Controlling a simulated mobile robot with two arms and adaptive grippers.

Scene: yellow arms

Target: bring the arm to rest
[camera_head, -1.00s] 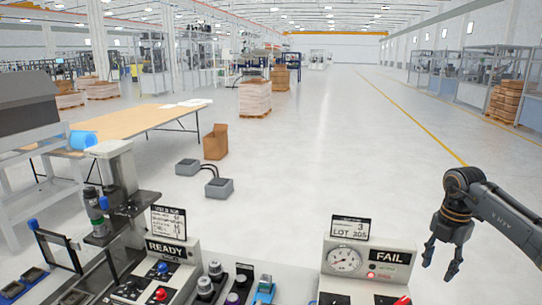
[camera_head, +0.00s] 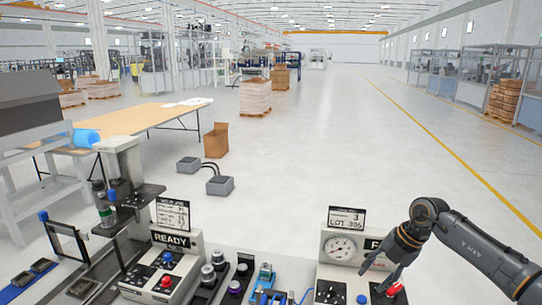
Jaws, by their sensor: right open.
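My right gripper (camera_head: 379,279) comes in from the right on a dark jointed arm. It is open, with its fingers pointing down over the right side of the gauge box (camera_head: 338,272). One finger is close to the red button (camera_head: 394,290); I cannot tell whether they touch. The gripper and arm hide most of the box's FAIL label. My left gripper is not in view.
A READY box (camera_head: 178,242) with buttons stands left of the gauge box. Several small parts (camera_head: 236,284) lie between the two boxes. A press-like fixture (camera_head: 122,185) stands at the left. The floor beyond the bench is mostly clear.

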